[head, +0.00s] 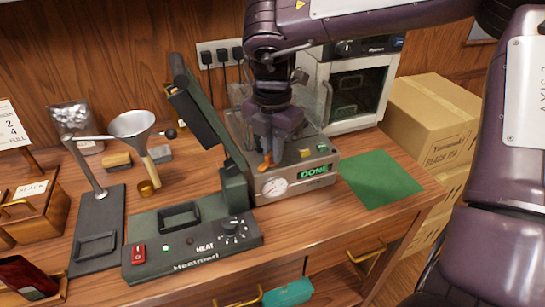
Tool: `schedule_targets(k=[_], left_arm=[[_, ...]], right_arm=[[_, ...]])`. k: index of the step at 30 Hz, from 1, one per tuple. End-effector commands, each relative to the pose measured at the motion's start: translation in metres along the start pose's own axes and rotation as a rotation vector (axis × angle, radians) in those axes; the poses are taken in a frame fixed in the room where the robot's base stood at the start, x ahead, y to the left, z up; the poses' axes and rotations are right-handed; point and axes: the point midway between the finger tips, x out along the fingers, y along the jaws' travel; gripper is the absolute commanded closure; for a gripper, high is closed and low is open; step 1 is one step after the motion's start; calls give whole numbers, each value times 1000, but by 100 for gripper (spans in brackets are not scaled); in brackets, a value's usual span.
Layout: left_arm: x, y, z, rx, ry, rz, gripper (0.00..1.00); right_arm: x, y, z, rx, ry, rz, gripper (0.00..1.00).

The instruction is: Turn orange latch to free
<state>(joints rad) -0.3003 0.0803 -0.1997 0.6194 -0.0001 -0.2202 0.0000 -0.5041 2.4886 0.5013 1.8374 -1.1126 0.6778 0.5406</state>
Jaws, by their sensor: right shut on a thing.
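The orange latch (265,167) sits on the front top of a grey press machine (308,183), just above its round dial gauge (275,187). A green display on the machine reads "DONE" (314,172). My right gripper (271,154) reaches down from above and is shut on the orange latch. The fingers hide part of the latch, so its exact angle is hard to tell. My left gripper is not in view.
A heat sealer (190,246) with its arm raised stands left of the machine. A funnel (133,126) on a stand is farther left. A green mat (380,178) lies clear at the right. A glass-door oven (353,91) and cardboard boxes (431,116) stand behind.

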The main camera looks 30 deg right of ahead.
Motion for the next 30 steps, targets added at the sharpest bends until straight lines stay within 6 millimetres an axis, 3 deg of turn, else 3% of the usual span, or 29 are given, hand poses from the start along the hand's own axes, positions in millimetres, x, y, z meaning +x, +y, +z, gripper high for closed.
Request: schedule_targets(k=[3,15,21,30], left_arm=[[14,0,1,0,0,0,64],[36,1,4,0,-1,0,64],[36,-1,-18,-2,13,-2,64],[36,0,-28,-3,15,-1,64]], right_arm=[[2,1,0,110,-2,5,100],[1,1,0,437,-2,5,100],[0,1,0,538,-1,6,100],[-2,1,0,605,-1,5,100]])
